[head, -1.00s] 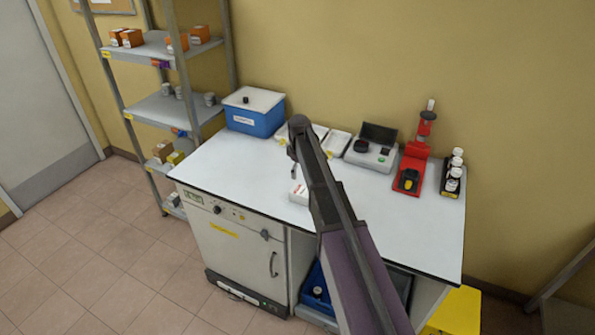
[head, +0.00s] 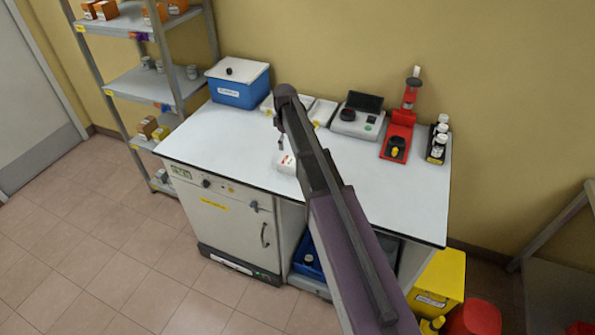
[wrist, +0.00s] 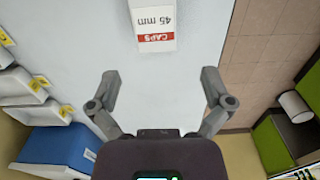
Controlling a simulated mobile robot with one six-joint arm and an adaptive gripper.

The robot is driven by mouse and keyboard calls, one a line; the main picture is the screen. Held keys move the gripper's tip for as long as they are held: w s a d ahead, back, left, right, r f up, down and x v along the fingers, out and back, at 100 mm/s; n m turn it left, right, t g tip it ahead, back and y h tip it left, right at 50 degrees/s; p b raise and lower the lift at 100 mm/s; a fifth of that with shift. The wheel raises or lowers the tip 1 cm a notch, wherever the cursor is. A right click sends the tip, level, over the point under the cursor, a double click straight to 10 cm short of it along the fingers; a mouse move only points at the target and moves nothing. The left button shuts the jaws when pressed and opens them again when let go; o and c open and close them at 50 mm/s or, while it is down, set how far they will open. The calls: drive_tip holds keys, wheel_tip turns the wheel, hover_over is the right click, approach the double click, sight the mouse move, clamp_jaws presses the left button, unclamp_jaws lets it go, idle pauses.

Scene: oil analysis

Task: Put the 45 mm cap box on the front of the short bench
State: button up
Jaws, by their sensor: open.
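The 45 mm cap box (head: 287,164) is small and white with a red band. It sits on the white top of the bench (head: 225,137), near the front edge, left of the middle. In the wrist view the cap box (wrist: 154,22) shows at the top edge, cut off, with its "45 mm CAPS" label upside down. My gripper (wrist: 160,80) is open and empty. Bare bench top shows between its fingers, and the box lies beyond the fingertips, apart from them. In the head view my arm hides part of the bench top, and the gripper is only partly visible.
Along the bench's back stand a blue box with a white lid (head: 240,84), white trays (head: 322,112), a grey instrument (head: 357,118), a red stand (head: 397,138) and a bottle rack (head: 437,143). A shelf unit (head: 140,82) stands left. A yellow bin (head: 437,280) stands at right.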

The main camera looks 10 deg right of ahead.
drive_tip(key=s+m, duration=1)
drive_tip(key=s, duration=1.9)
drive_tip(key=shift+d, duration=0.3)
drive_tip(key=c, duration=0.6)
